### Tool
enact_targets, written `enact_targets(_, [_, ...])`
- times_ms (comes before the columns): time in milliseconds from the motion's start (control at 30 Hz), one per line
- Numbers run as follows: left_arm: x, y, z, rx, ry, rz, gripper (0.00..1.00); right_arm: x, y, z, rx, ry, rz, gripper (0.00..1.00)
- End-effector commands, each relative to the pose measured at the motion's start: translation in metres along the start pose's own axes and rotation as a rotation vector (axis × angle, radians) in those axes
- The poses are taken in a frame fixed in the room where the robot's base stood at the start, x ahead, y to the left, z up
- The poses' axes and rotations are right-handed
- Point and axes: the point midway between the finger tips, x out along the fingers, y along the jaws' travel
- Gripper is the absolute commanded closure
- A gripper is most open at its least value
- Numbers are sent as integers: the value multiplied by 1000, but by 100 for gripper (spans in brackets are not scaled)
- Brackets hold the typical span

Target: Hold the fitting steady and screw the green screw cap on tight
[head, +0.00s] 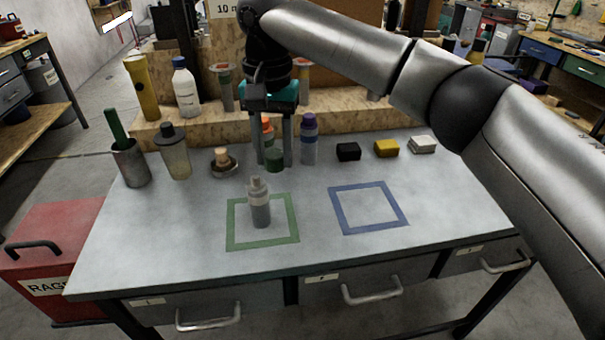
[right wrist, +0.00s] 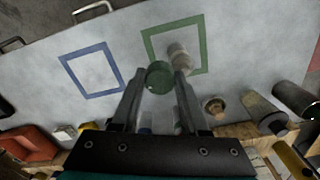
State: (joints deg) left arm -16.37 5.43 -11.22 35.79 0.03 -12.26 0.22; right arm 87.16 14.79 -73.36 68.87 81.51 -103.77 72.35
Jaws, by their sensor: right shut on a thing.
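The green screw cap (head: 274,160) is between the fingertips of my right gripper (head: 273,162), which is shut on it. In the right wrist view the cap (right wrist: 159,76) shows as a dark green disc between the two fingers. The fitting, a grey bottle-like piece with a narrow top (head: 260,205), stands upright inside the green square outline (head: 236,238), in front of the cap and apart from it. It also shows in the right wrist view (right wrist: 180,56). Whether the cap touches the table is hard to tell. My left gripper is not in view.
Behind my gripper stand an orange-topped bottle (head: 267,128) and a purple bottle (head: 309,140). Black (head: 348,151), yellow (head: 386,148) and white (head: 422,144) blocks lie to the right. The blue square (head: 345,210) is empty.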

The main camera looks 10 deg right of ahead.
Motion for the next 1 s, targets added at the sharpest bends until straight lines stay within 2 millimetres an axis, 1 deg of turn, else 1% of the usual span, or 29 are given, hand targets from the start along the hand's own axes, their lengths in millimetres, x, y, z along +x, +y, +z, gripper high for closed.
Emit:
enact_targets(33, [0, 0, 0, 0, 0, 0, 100, -6, -9, -2, 18, 1, -1, 100])
enact_targets(100, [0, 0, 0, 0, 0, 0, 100, -13, -19, -5, 44, 1, -1, 100])
enact_targets(300, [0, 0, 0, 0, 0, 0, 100, -27, -36, -11, 101, 1, 0, 100])
enact_targets(500, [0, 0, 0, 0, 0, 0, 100, -32, -43, -12, 124, 0, 0, 100])
enact_targets(767, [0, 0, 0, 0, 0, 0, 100, -32, -43, -12, 125, -1, 0, 100])
enact_targets(833, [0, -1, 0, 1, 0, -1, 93, -32, -43, -12, 126, -1, 0, 100])
enact_targets(900, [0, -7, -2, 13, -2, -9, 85, -32, -43, -12, 126, -1, 0, 100])
enact_targets(967, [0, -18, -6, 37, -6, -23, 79, -32, -43, -12, 126, -1, 0, 100])
enact_targets(1000, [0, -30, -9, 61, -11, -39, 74, -32, -43, -12, 126, -1, 0, 100])
